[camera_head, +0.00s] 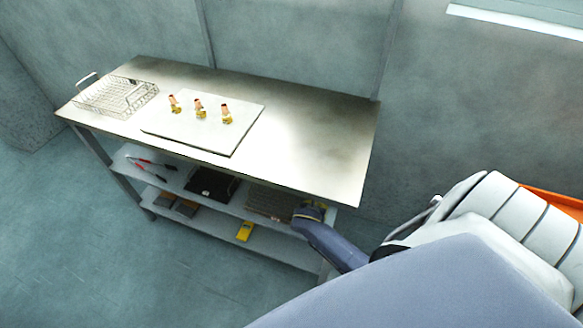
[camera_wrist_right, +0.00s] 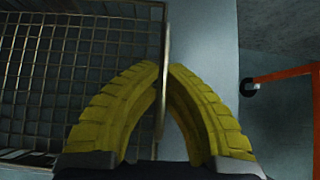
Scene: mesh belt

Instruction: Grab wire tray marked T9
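A wire tray (camera_head: 268,203) lies on the table's middle shelf, at its right end. Its dark mesh (camera_wrist_right: 80,75) fills the left of the right wrist view. My right gripper (camera_head: 317,205) is at the tray's right end. In the wrist view its yellow fingers (camera_wrist_right: 166,70) come together at the tips around the tray's end wire, which runs between them. A black and white patch (camera_wrist_right: 28,156) shows at the mesh's lower left; no marking is legible. A second wire tray (camera_head: 115,97) stands on the tabletop at the left. My left gripper is not in view.
The tabletop (camera_head: 310,140) holds a pale board (camera_head: 165,128) with several small brass-coloured fittings. The middle shelf also holds a black item (camera_head: 211,185) and red-handled tools (camera_head: 150,165). A yellow item (camera_head: 244,231) lies on the bottom shelf. An orange bar (camera_wrist_right: 288,74) shows right of the gripper.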

